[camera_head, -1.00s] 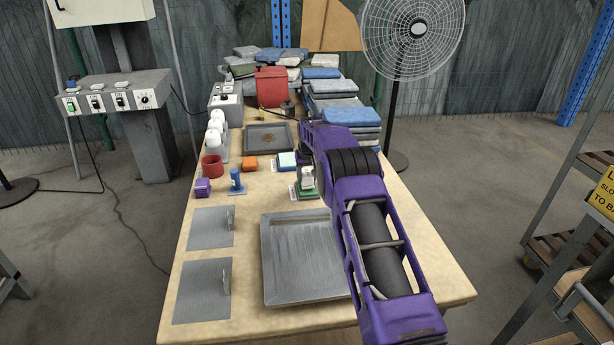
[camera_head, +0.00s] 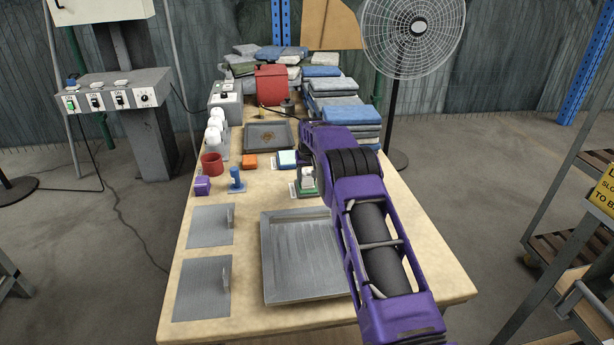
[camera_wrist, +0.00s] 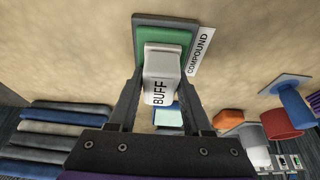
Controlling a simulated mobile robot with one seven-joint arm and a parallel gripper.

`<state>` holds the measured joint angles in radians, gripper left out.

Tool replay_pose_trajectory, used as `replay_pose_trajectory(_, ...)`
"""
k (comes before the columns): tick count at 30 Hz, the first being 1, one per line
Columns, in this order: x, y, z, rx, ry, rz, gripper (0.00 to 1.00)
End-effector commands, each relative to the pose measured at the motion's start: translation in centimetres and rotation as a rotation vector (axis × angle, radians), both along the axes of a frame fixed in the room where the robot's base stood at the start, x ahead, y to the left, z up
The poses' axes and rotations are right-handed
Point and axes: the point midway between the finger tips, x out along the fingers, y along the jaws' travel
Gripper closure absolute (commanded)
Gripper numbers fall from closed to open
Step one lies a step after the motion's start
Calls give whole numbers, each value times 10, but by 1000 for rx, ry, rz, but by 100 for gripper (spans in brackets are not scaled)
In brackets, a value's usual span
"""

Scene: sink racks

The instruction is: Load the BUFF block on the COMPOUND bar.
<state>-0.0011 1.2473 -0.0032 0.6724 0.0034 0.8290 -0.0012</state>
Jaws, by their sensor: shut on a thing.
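The BUFF block (camera_wrist: 160,68) is pale grey-white, with its black lettering facing the wrist camera. My gripper (camera_wrist: 160,88) is shut on it, one dark finger on each side. The block is over the green COMPOUND bar (camera_wrist: 178,36), which has a dark base, and hides part of it. I cannot tell whether block and bar touch. The white COMPOUND label (camera_wrist: 201,50) lies beside the bar.
A pale teal-topped block (camera_head: 287,158), an orange block (camera_head: 249,161), a red cup (camera_head: 212,164), a blue piece (camera_head: 236,180) and a purple block (camera_head: 202,185) stand nearby. A grey tray (camera_head: 268,262) lies in front; another tray (camera_head: 250,148) lies behind. Folded cloths (camera_head: 342,103) are stacked at the back right.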

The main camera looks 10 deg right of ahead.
Motion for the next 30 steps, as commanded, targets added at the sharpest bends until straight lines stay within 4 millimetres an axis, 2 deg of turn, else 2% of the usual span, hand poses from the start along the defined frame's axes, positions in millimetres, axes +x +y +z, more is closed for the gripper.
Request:
replay_pose_trajectory(17,0,0,0,0,1,0,95)
replay_pose_trajectory(30,0,0,32,0,-1,0,95)
